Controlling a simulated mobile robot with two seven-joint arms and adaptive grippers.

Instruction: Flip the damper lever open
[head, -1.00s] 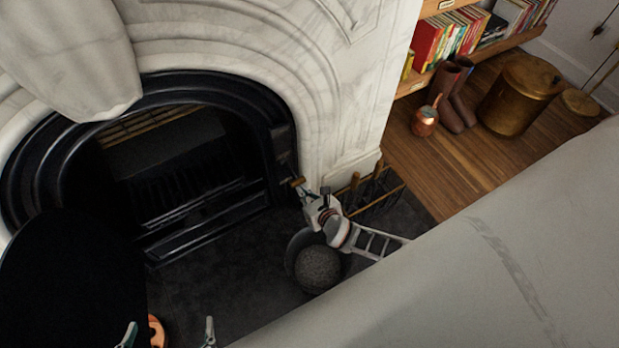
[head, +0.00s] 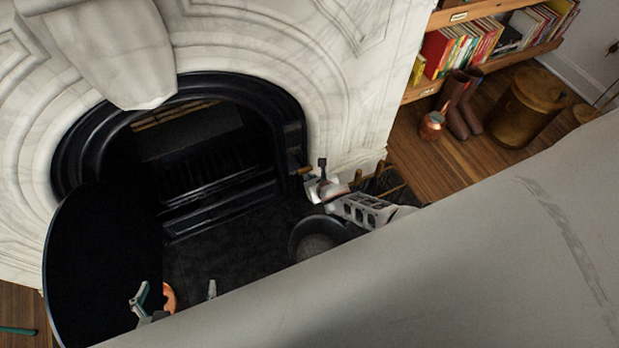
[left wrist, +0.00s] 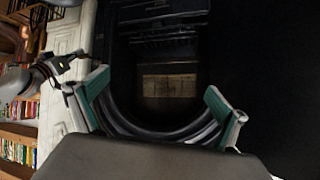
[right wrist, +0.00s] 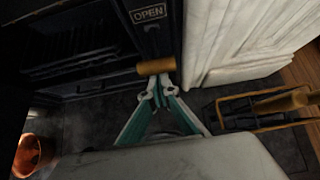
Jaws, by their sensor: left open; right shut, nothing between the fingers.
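The damper lever has a short brass-coloured handle (head: 305,171) at the right side of the black fireplace insert (head: 290,130). In the right wrist view the handle (right wrist: 156,66) lies sideways just below a plate marked OPEN (right wrist: 149,13). My right gripper (right wrist: 158,90) is shut and empty, its tips right at the handle's underside; I cannot tell whether they touch. It also shows in the head view (head: 312,183). My left gripper (head: 176,294) is open and empty, low in front of the hearth. Its spread fingers show in the left wrist view (left wrist: 158,97).
A round dark panel (head: 95,260) stands left of the firebox. A dark bucket (head: 303,236) sits below my right arm. A copper pot (right wrist: 34,152) is at lower left. Boots (head: 462,105) stand farther right.

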